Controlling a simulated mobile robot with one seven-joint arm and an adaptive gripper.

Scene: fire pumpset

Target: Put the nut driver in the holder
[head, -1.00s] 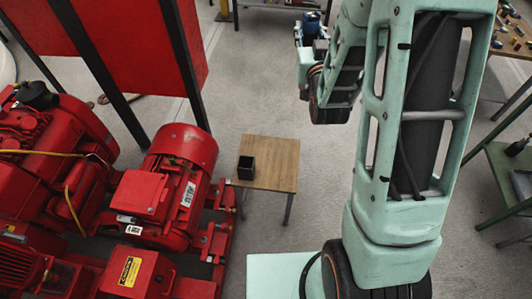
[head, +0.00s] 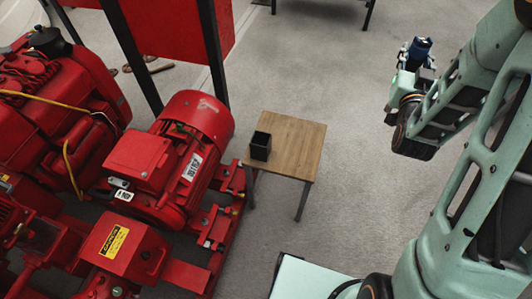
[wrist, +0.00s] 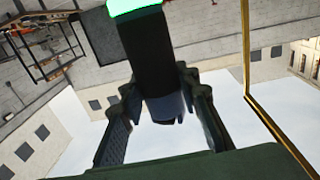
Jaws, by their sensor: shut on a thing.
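The holder (head: 260,146) is a small black open-topped square box. It stands upright at the left edge of a small wooden table (head: 295,145) in the head view. My gripper (wrist: 158,92) is shut on the nut driver (wrist: 148,48), a thick dark shaft with a bright green end in the wrist view. Its far part is hidden between the fingers. In the head view my gripper (head: 418,56) is small at the upper right, well to the right of the table and apart from the holder. The nut driver cannot be made out clearly there.
A red pumpset (head: 165,165) stands close to the left side of the table. Red panels on black posts (head: 215,55) rise behind it. The grey floor (head: 360,120) between the table and my arm is clear. The rest of the tabletop is bare.

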